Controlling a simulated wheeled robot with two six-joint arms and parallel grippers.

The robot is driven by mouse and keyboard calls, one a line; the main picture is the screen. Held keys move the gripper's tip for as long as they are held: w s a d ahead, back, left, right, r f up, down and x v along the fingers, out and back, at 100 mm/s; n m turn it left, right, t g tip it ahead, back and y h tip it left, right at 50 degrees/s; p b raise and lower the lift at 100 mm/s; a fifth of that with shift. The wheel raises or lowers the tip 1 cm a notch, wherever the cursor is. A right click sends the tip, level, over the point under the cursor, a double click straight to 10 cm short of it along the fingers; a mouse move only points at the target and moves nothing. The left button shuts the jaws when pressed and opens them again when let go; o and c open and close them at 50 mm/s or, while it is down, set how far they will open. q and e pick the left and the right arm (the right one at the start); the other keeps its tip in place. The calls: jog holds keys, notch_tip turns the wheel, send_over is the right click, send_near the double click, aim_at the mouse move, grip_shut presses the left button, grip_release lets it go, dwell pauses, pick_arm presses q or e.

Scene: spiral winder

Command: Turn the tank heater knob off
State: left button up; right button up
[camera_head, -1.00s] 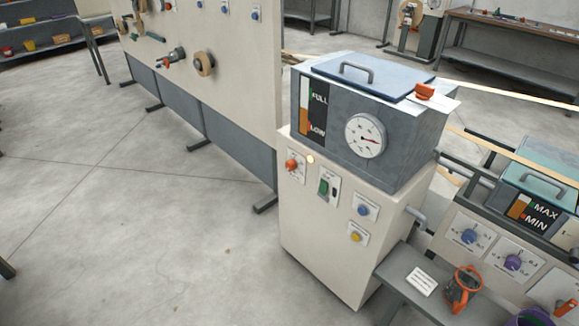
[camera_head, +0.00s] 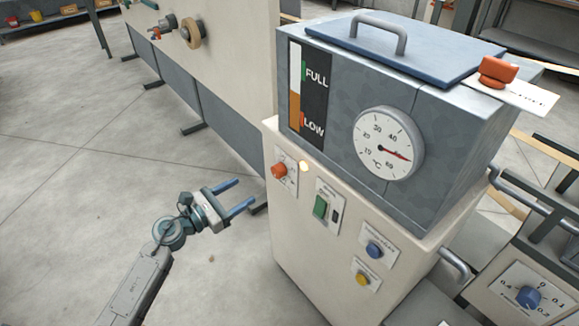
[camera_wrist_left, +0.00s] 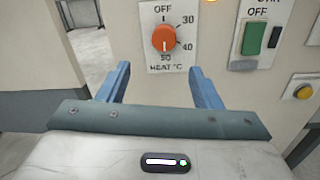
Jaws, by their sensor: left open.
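The tank heater knob (camera_head: 279,170) is an orange dial on the upper left of the cream cabinet front. In the left wrist view the knob (camera_wrist_left: 164,38) sits on a white plate marked OFF, 30, 40, 50 and HEAT °C. Its light pointer line faces down, near 50. My left gripper (camera_head: 233,196) is open and empty, to the left of the cabinet and lower than the knob in the head view. In the left wrist view its blue fingers (camera_wrist_left: 162,80) stand apart below the knob, touching nothing. My right gripper is not in view.
A lit lamp (camera_head: 303,167) and a green switch (camera_head: 320,206) are right of the knob. Blue (camera_head: 374,250) and yellow (camera_head: 362,279) buttons sit lower. The grey tank (camera_head: 350,90) with its gauge (camera_head: 389,143) stands on top.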

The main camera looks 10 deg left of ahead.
aim_at(275, 172)
pick_arm(q)
jog(key=shift+m, duration=0.8)
jog(key=x, duration=0.4)
jog(key=p+x, duration=0.1)
jog(key=x, duration=0.2)
jog(key=r+x, duration=0.1)
jog(key=x, duration=0.3)
jog(key=shift+d, duration=0.45)
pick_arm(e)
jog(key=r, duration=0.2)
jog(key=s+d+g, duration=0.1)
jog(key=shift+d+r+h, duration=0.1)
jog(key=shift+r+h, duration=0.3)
pick_arm(q)
jog(key=c, duration=1)
